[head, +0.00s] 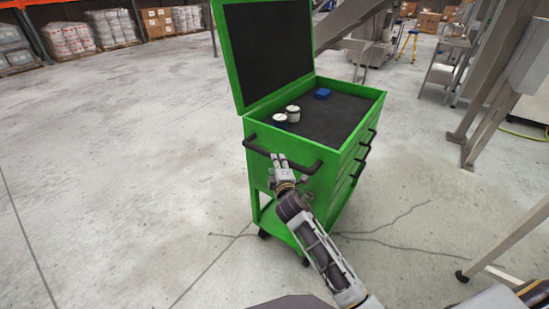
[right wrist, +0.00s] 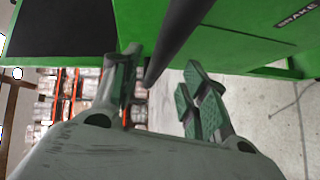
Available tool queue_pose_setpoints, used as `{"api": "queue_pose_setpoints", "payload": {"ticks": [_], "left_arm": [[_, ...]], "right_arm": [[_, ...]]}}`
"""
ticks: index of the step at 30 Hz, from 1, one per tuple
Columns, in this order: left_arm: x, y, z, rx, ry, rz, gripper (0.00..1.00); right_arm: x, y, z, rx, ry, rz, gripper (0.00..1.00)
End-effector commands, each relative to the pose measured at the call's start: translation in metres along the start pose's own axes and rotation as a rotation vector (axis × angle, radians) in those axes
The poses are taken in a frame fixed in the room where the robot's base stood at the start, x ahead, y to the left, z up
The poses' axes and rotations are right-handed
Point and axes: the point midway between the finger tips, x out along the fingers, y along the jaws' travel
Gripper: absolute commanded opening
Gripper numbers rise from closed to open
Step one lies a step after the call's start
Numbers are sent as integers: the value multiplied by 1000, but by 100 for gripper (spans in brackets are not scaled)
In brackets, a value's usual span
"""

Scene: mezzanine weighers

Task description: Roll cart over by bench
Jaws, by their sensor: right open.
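The green cart (head: 270,185) stands on casters in the middle of the head view, its black-lined lid raised. A black handle (head: 300,166) runs along its near side; the handle also shows in the right wrist view (right wrist: 178,38). My right gripper (head: 279,158) is at this handle. Its jaws (right wrist: 163,80) are open, with the handle bar showing in the gap between them; contact cannot be told. My left gripper is not in view. No bench can be clearly identified; a small steel stand (head: 446,68) is at the upper right.
Two small cans (head: 292,114) and a blue block (head: 322,93) sit on the cart's top. Steel legs (head: 490,125) and a slanted rail with a foot (head: 500,245) stand on the right. Open concrete floor (head: 110,170) lies on the left, with pallet racks behind.

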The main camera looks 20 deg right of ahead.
Motion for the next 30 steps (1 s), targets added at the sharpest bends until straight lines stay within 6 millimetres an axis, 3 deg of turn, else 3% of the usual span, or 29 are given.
{"api": "queue_pose_setpoints", "payload": {"ticks": [18, 30], "left_arm": [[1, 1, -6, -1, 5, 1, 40], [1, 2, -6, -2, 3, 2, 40]], "right_arm": [[54, 0, 0, 1, 0, 1, 44], [66, 0, 0, 1, 0, 0, 44]]}}
